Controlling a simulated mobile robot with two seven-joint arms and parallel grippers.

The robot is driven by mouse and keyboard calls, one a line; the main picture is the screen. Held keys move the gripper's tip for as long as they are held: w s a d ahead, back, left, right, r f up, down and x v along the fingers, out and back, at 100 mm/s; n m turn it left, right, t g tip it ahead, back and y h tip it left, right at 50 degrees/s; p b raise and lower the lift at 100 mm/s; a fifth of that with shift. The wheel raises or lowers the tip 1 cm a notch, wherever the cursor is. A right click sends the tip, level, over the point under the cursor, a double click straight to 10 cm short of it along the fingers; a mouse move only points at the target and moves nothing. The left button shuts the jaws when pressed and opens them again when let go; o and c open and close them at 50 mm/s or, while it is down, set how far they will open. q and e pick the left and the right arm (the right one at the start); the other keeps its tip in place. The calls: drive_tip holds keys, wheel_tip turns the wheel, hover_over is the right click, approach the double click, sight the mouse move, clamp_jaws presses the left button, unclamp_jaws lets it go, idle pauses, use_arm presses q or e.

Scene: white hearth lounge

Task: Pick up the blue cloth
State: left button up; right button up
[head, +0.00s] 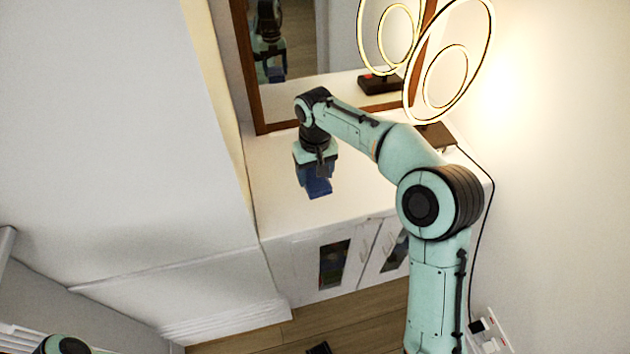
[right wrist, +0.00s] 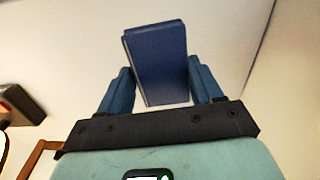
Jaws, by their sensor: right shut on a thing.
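The blue cloth (head: 319,188) looks like a flat, folded, dark blue block. In the head view it is at the lower end of my right gripper (head: 314,172), over the white cabinet top. In the right wrist view the cloth (right wrist: 157,60) stands between the two blue fingers of my right gripper (right wrist: 160,72), which is shut on it. I cannot tell whether the cloth touches the cabinet top. My left gripper is out of view; only a bit of my left arm shows at the bottom left.
The white cabinet (head: 283,205) has glass-paned doors below. A wood-framed mirror (head: 250,75) stands at its back. A lit ring lamp (head: 447,77) with a dark base stands at the back right, its cord hanging down the right. The cabinet top left of my gripper is clear.

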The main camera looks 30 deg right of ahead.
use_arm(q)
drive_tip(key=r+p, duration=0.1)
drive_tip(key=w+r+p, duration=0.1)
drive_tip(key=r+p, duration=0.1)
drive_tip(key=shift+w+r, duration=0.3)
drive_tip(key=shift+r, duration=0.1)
use_arm(e)
wheel_tip(320, 180, up, 14)
drive_tip(key=shift+r, duration=0.15)
drive_tip(key=o, duration=0.4)
drive_tip(key=shift+c, duration=1.4)
